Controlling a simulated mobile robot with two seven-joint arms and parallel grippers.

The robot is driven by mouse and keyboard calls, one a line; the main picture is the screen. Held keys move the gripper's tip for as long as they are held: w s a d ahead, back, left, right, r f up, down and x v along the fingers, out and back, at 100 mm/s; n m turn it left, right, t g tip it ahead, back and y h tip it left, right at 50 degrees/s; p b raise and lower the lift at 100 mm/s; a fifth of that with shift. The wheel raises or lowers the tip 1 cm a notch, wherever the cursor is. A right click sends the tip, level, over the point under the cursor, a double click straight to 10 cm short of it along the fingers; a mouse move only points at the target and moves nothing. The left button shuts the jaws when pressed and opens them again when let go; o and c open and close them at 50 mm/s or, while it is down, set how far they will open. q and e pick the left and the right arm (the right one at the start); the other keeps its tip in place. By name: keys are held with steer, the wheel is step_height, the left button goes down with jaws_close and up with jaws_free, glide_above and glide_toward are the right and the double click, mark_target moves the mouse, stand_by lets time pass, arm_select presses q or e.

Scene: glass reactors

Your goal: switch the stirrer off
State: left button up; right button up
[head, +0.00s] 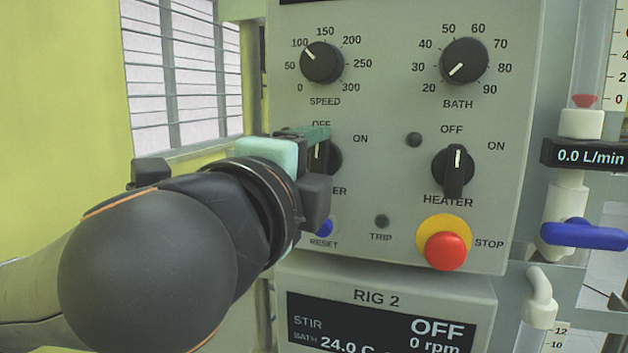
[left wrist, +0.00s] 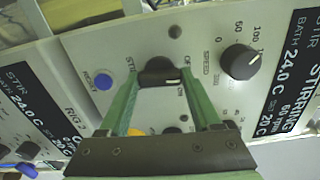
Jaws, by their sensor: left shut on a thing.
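The black stirrer knob (head: 333,158) sits under the OFF label on the grey panel, partly hidden by my left gripper (head: 318,160). In the left wrist view the knob (left wrist: 156,72) lies between the two green fingers of the left gripper (left wrist: 161,79), which is shut on it. Its white mark looks near upright in the head view, towards OFF, but is partly covered. In the left wrist view, the display (left wrist: 288,75) beside the speed knob reads STIRRING, 60 rpm. My right gripper is not in view.
The speed knob (head: 321,62) is above, the bath knob (head: 464,60) and heater knob (head: 454,168) to the right. The blue reset button (head: 324,227) and red stop button (head: 446,251) are below. Rig 2's display (head: 380,325) reads OFF, 0 rpm.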

arm_select(q)
steer(key=shift+f+n, duration=0.1)
steer(key=shift+n, duration=0.3)
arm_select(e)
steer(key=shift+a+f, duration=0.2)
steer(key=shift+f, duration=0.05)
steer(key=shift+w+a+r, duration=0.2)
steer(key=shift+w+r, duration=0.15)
arm_select(q)
steer(key=o, duration=1.4)
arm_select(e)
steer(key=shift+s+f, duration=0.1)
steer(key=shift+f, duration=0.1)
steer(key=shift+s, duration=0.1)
